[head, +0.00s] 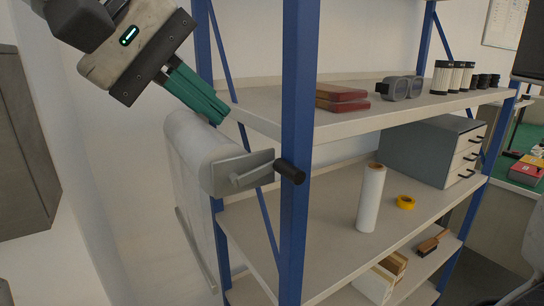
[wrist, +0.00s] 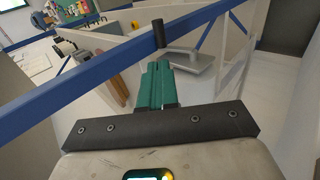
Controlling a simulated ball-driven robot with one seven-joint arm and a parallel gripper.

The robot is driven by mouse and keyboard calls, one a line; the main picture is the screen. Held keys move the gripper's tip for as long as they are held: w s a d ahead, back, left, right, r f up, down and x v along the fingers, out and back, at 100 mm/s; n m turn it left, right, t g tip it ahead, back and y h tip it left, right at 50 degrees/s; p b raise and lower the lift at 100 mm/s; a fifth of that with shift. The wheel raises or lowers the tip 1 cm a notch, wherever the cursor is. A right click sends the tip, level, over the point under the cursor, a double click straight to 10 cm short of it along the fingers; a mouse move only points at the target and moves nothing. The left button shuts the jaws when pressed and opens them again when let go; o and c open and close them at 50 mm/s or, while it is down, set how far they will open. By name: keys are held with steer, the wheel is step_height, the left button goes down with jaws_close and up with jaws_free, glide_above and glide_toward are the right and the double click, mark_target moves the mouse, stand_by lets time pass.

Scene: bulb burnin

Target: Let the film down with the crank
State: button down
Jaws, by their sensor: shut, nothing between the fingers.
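The film roller (head: 185,140) is mounted on the left side of the blue-framed shelf, with pale film (head: 192,205) hanging from it to a thin bottom bar (head: 196,252). The crank (head: 250,178) is a grey bent arm at the roller's near end plate, with a black handle (head: 291,171) pointing right, close to the front post. My gripper (head: 216,116), with green fingers, is shut and empty above the roller, up and left of the handle. In the wrist view, the handle (wrist: 159,33) stands just beyond my fingertips (wrist: 157,66); I see no grip on it.
The blue shelf post (head: 299,130) stands near the handle. The shelves hold red books (head: 341,98), goggles (head: 400,87), a white roll (head: 371,198), yellow tape (head: 405,202) and a grey drawer box (head: 425,150). A dark cabinet (head: 22,150) is at the left; the wall space between is clear.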

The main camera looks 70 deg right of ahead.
mark_target(283, 168)
steer(key=p+x, duration=0.1)
steer(key=x, duration=1)
steer(key=shift+s+d+f, duration=0.15)
steer(key=shift+d+f, duration=0.05)
